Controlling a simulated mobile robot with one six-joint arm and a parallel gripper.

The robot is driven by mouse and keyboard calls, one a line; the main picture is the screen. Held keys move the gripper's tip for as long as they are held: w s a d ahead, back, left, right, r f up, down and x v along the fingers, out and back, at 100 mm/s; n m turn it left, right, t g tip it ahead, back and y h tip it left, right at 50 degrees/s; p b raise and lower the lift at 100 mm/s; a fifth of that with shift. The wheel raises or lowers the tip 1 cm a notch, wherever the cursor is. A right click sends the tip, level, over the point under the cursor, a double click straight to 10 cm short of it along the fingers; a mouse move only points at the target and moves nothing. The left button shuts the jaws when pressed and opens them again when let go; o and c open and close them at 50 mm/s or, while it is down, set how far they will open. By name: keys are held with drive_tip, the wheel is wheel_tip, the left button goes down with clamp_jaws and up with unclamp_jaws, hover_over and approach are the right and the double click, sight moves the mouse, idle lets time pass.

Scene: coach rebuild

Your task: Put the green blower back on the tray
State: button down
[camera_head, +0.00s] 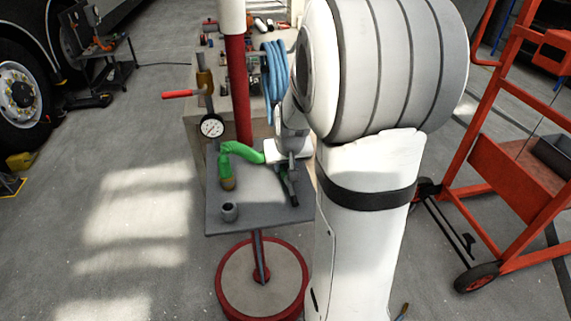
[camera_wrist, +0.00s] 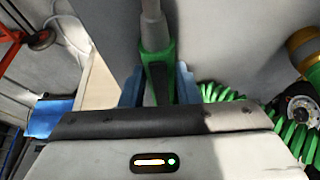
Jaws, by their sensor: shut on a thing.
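The green blower (camera_wrist: 155,62), with a grey nozzle, is between the blue-padded fingers of my gripper (camera_wrist: 158,88) in the wrist view. My gripper is shut on it. In the head view my gripper (camera_head: 289,178) is over the right part of the grey tray (camera_head: 262,216), and the arm hides most of the blower. I cannot tell whether the blower touches the tray. A green coiled hose (camera_head: 240,150) runs left from the gripper and bends down to a brass-coloured end; its coils also show in the wrist view (camera_wrist: 225,95).
A small grey cup (camera_head: 230,212) stands at the tray's front left. A pressure gauge (camera_head: 212,126) and red-handled valve (camera_head: 182,94) are behind the tray. A red post (camera_head: 238,85), blue hose (camera_head: 274,75) and cluttered bench are farther back. A red trolley (camera_head: 500,175) stands right.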

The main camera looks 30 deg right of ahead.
drive_tip(key=shift+s+f, duration=0.1)
drive_tip(key=shift+f, duration=0.1)
idle(0.6)
drive_tip(key=c, duration=1)
unclamp_jaws()
drive_tip(key=shift+r, duration=0.1)
drive_tip(key=b+v, duration=0.1)
drive_tip(key=v, duration=0.6)
drive_tip(key=shift+s+a+r, duration=0.1)
drive_tip(key=shift+r, duration=0.25)
drive_tip(key=s+a+n, duration=0.1)
drive_tip(key=s+a, duration=0.3)
drive_tip(key=s, duration=0.1)
drive_tip(key=s+a+n, duration=0.1)
drive_tip(key=s+a, duration=0.3)
drive_tip(key=s, duration=0.1)
drive_tip(key=s+a+n+g+y, duration=0.1)
drive_tip(key=s+a, duration=0.4)
drive_tip(key=s, duration=0.1)
drive_tip(key=shift+s, duration=0.1)
